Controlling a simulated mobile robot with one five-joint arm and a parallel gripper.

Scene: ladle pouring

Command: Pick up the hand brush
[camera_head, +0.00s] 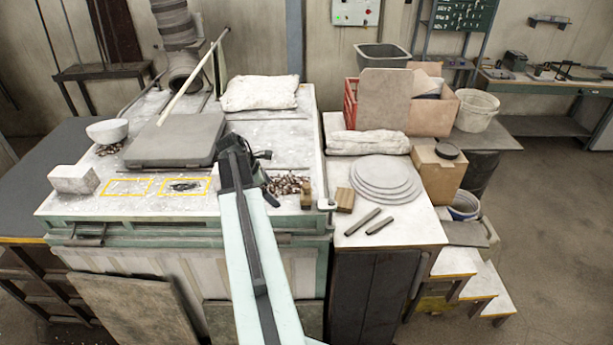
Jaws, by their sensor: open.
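My gripper (240,152) is seen from behind, at the end of my pale arm, over the middle of the pale worktop (240,205). It is open, and I see nothing held in it. I cannot make out a hand brush for certain. A small brown block-like thing (345,199) lies on the right-hand table, to the right of my gripper. A smaller upright brown piece (306,195) stands near the worktop's front right edge. I cannot tell whether either is the brush. My arm and gripper hide part of the worktop.
A dark slab (178,140) with a long pale rod, a white bowl (107,131) and a white block (74,179) are left of my gripper. A heap of metal scraps (286,184) lies right. Round plates (385,178) and two dark rods (379,226) lie on the right-hand table.

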